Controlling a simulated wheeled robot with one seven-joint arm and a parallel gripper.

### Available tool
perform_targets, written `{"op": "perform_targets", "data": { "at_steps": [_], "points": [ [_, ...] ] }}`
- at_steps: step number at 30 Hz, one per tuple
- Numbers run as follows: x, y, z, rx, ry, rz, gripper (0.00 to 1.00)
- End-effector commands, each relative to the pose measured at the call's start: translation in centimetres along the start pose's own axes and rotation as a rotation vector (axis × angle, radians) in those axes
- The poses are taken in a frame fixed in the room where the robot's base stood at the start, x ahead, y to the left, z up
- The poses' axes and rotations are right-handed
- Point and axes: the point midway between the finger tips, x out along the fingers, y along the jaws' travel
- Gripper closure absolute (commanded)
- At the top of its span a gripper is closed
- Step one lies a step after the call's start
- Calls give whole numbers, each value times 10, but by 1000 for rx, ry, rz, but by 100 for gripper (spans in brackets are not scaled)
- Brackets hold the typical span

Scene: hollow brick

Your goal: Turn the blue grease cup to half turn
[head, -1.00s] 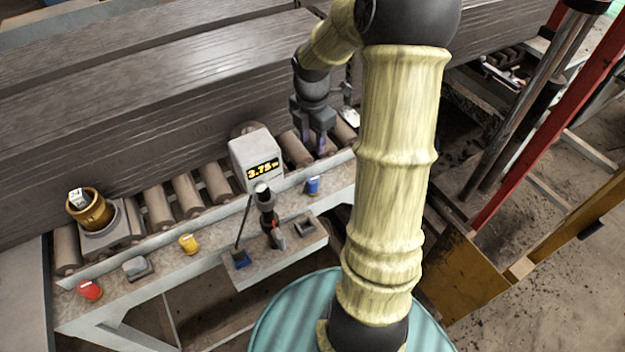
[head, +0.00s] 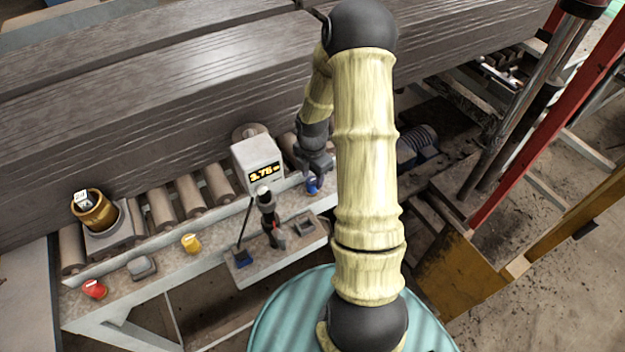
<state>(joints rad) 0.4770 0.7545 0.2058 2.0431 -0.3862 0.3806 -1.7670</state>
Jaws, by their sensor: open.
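The blue grease cup (head: 312,187) stands on the grey ledge in front of the rollers, to the right of the display box. My gripper (head: 314,178) points down right at the cup, and its fingers hide the cup's upper part. The gripper is open; I cannot tell whether the fingers touch the cup. Any mark showing the cup's turn is too small to read.
A yellow cup (head: 191,243) and a red cup (head: 94,289) stand further left on the ledge. A display box (head: 257,163) and a dark upright tool (head: 268,215) are close left of my gripper. A brass pot (head: 94,209) stands at far left.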

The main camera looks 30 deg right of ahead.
Motion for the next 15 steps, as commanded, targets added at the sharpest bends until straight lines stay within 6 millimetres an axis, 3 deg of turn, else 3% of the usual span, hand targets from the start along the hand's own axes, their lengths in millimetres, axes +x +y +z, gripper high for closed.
{"op": "perform_targets", "data": {
  "at_steps": [6,15],
  "points": [
    [26,0,0,0,1,-2,59],
    [33,0,0,0,0,0,59]
  ]
}}
